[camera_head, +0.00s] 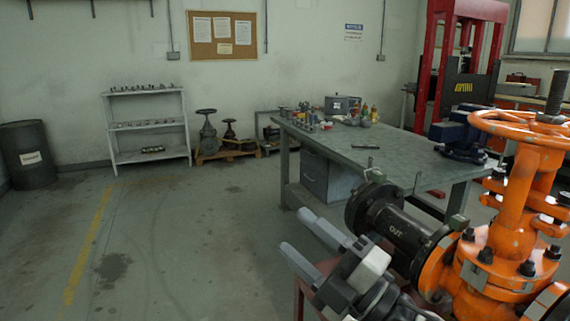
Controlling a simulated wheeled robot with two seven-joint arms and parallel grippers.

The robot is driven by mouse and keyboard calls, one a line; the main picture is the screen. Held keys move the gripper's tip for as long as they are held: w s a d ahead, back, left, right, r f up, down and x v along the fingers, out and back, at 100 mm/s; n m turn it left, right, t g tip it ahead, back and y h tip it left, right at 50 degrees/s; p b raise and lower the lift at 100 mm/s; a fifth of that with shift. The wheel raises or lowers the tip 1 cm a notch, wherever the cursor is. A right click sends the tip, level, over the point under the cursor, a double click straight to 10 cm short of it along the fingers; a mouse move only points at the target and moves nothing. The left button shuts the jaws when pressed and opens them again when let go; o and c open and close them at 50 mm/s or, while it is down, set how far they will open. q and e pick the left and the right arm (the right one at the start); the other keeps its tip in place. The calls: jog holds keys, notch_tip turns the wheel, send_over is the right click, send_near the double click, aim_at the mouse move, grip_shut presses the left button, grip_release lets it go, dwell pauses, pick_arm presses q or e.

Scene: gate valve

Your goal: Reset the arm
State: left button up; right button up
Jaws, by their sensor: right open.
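My right gripper (306,244) is in the lower middle, its two grey fingers spread apart with nothing between them. It points up and to the left over open floor, in front of the black pipe as seen here. An orange gate valve (505,232) with an orange handwheel (535,127) fills the right side. A black pipe (397,230) marked "OUT" joins its left flange. My right arm hides part of the stand beneath. My left gripper is not in view.
A green-topped workbench (385,150) with small parts stands behind the pipe. A red press frame (429,75) rises at the back right. The left floor is clear.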

jog(key=s+d+f+m+h, duration=0.3)
jog(key=d+f+m+h, duration=1.3)
jog(key=m, duration=0.5)
jog(key=s+d+f+m+g+h, duration=0.1)
jog(key=s+f+m+g, duration=0.1)
jog(key=s+f+g, duration=0.6)
jog(key=s+d+f+m+g, duration=0.15)
jog(key=s+f, duration=0.35)
jog(key=s, duration=0.6)
pick_arm(q)
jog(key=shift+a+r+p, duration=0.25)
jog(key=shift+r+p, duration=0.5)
jog(key=shift+p, duration=1.25)
pick_arm(e)
jog(key=w+a+t+y, duration=0.3)
jog(key=w+a+t, duration=0.3)
jog(key=a, duration=0.1)
jog(key=shift+w+a+r, duration=0.15)
jog(key=shift+a+r, duration=0.1)
jog(key=shift+r, duration=0.1)
